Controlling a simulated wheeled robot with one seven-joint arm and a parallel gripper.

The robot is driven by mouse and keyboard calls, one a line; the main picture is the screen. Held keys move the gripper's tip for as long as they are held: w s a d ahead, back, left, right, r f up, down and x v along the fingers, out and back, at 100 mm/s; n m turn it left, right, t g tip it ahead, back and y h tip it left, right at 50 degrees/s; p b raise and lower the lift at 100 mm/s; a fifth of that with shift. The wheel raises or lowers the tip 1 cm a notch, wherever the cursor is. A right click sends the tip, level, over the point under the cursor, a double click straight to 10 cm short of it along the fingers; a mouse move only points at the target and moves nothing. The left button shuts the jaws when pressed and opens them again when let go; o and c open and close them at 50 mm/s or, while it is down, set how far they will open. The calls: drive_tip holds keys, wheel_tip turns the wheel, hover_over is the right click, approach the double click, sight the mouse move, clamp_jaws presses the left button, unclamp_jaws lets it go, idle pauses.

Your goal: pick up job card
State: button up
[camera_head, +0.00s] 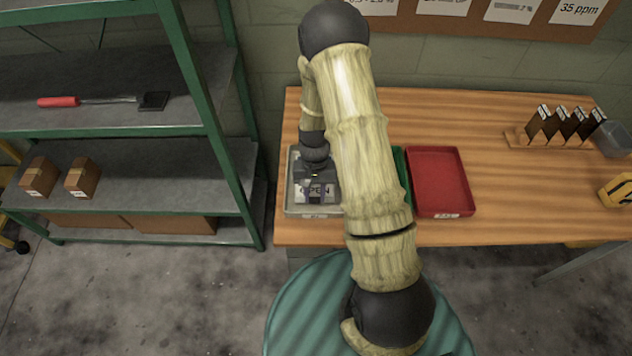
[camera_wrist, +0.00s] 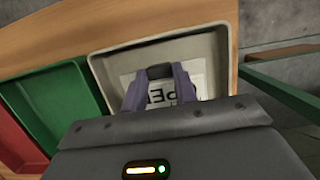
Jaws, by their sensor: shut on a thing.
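The job card (camera_head: 327,197) is a white card with large dark letters. It lies in or just above the light grey tray (camera_head: 290,180), at the left end of the wooden table. In the wrist view the card (camera_wrist: 192,76) shows between and around my fingers, with part of its lettering covered. My gripper (camera_head: 317,186) points down into the tray and is shut on the card; the wrist view shows my gripper (camera_wrist: 160,84) with a dark piece between the fingertips. I cannot tell whether the card is clear of the tray floor.
A green tray (camera_wrist: 55,95) and a red tray (camera_head: 438,180) stand beside the grey one. A rack of dark upright pieces (camera_head: 565,128) stands at the back right. A green-framed shelf (camera_head: 205,100) is close on the left. The table's right middle is clear.

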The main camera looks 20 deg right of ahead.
drive_tip(key=shift+s+p+v, duration=0.2)
drive_tip(key=shift+p+v, duration=0.5)
drive_tip(key=shift+v, duration=0.25)
drive_tip(key=shift+s+p+v, duration=0.25)
drive_tip(key=shift+p+v, duration=0.5)
drive_tip(key=shift+v, duration=0.2)
drive_tip(key=shift+s+p+v, duration=0.2)
drive_tip(key=shift+p+v, duration=0.5)
drive_tip(key=shift+v, duration=0.25)
drive_tip(key=shift+a+r, duration=0.15)
